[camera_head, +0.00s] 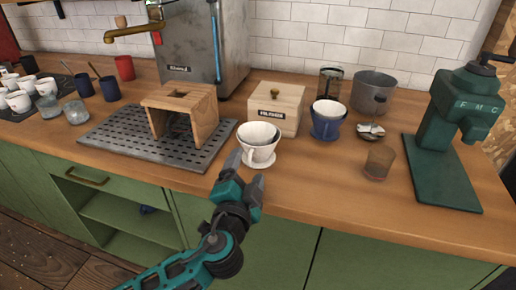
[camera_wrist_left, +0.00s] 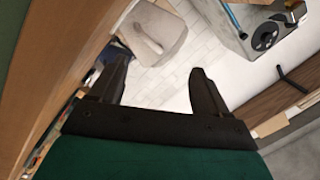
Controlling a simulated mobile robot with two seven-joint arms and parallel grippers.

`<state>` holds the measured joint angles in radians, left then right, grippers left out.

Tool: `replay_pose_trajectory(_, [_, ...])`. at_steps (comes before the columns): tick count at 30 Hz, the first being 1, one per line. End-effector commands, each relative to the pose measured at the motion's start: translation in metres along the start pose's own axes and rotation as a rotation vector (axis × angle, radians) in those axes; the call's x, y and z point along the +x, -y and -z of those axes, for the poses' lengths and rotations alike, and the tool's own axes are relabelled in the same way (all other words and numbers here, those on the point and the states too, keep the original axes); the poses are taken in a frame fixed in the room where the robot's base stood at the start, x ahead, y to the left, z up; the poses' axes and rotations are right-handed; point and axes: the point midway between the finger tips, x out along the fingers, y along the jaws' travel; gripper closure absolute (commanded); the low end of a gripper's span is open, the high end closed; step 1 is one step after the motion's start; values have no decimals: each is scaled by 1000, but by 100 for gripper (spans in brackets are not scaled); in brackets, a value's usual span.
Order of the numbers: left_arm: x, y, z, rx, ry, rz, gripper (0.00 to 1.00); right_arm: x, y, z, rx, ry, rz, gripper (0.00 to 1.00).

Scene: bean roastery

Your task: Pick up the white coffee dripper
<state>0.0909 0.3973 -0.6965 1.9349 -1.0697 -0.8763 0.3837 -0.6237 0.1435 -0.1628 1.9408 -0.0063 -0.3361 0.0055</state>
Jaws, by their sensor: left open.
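The white coffee dripper (camera_head: 260,152) stands upright near the front edge of the wooden counter, in front of a wooden box. My left gripper (camera_head: 247,174) is open and empty at the counter's front edge, just in front of the dripper. One fingertip overlaps the dripper's lower left in the head view; I cannot tell if it touches. In the left wrist view a pale dripper with a handle (camera_wrist_left: 160,30) shows beyond the open fingers (camera_wrist_left: 160,85). My right gripper is not in view.
A wooden stand (camera_head: 205,112) on a perforated metal tray (camera_head: 112,134) is left of the dripper. The wooden box (camera_head: 287,125) is behind it. A blue-and-white dripper (camera_head: 325,128), a glass (camera_head: 379,162) and a green grinder (camera_head: 440,135) are to the right. Bare counter (camera_head: 315,175) lies right of the dripper.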

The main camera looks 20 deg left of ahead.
Motion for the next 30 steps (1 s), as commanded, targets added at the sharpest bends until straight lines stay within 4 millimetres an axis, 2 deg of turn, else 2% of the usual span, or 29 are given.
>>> replay_pose_trajectory(7, [19,1,-1,2,-1,0,24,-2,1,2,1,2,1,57])
replay_pose_trajectory(15, [56,0,-5,1,-1,-1,24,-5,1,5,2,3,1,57])
replay_pose_trajectory(24, [61,-1,-5,-1,0,-3,24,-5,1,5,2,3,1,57])
replay_pose_trajectory(30, [61,-1,-5,0,0,-3,41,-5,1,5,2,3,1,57])
